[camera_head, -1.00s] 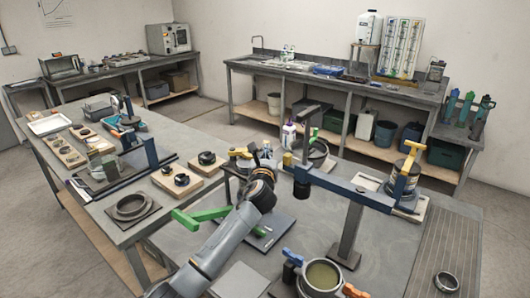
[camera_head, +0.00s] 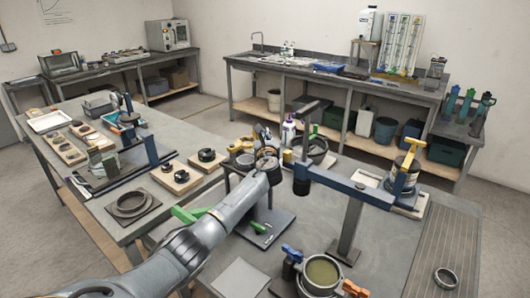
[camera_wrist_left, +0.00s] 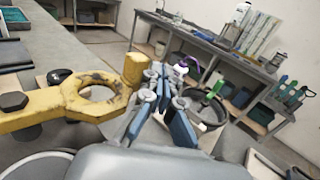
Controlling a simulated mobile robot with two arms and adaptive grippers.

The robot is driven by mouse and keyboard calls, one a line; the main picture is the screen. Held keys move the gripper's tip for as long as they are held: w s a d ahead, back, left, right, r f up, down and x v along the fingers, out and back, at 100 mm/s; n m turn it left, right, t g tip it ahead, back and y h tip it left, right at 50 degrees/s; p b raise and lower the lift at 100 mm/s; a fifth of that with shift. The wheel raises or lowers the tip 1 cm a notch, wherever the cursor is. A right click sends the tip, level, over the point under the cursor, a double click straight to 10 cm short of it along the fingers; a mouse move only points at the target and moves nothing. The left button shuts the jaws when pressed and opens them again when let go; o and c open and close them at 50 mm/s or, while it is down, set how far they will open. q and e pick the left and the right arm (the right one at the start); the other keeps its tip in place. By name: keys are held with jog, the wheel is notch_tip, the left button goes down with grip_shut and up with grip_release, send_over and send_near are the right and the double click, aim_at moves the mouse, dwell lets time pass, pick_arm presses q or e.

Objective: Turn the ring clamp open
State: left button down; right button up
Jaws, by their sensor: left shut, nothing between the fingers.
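A worn yellow ring clamp (camera_wrist_left: 85,98) fills the left of the left wrist view. It has a round hole, a dark hex bolt at its left end and an upright yellow knob at its right. In the head view a small yellow part (camera_head: 238,148), probably the same clamp, shows just left of my left gripper (camera_head: 267,153). The left gripper's blue-grey fingers (camera_wrist_left: 163,88) are shut and empty, just right of the yellow knob in the wrist view. Whether they touch it I cannot tell. My right gripper is in neither view.
A blue beam (camera_head: 350,186) on a grey post stands right of my left arm. A pot (camera_head: 320,273) with blue and orange handles is at the front. A green bar (camera_head: 188,215) lies beside my forearm. A yellow-topped can (camera_head: 405,180) stands at right.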

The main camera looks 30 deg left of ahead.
pick_arm(q)
jog(key=shift+w+a, duration=0.2)
jog(key=shift+a, duration=0.45)
jog(key=v, duration=1.2)
jog(key=shift+f, duration=0.15)
